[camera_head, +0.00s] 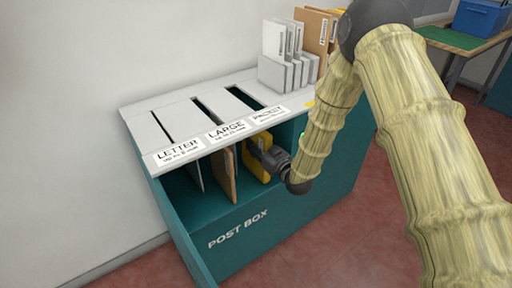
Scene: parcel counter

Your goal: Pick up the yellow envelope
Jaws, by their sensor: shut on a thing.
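The yellow envelope (257,165) stands on edge inside the teal post box (265,224), under the right part of the slotted top. My gripper (262,151) reaches in through the open front from the right and is shut on the yellow envelope near its upper edge. The fingertips are small and partly hidden by the top and the envelope. The envelope's lower edge is close to the box floor; I cannot tell if it touches.
A brown envelope (224,174) and a grey-white one (195,173) stand left of the yellow one. The slotted top (180,113) with LETTER and LARGE labels lies just above. A white rack (272,73) of envelopes stands on it. A green-topped table (447,38) holds a blue bin (481,18).

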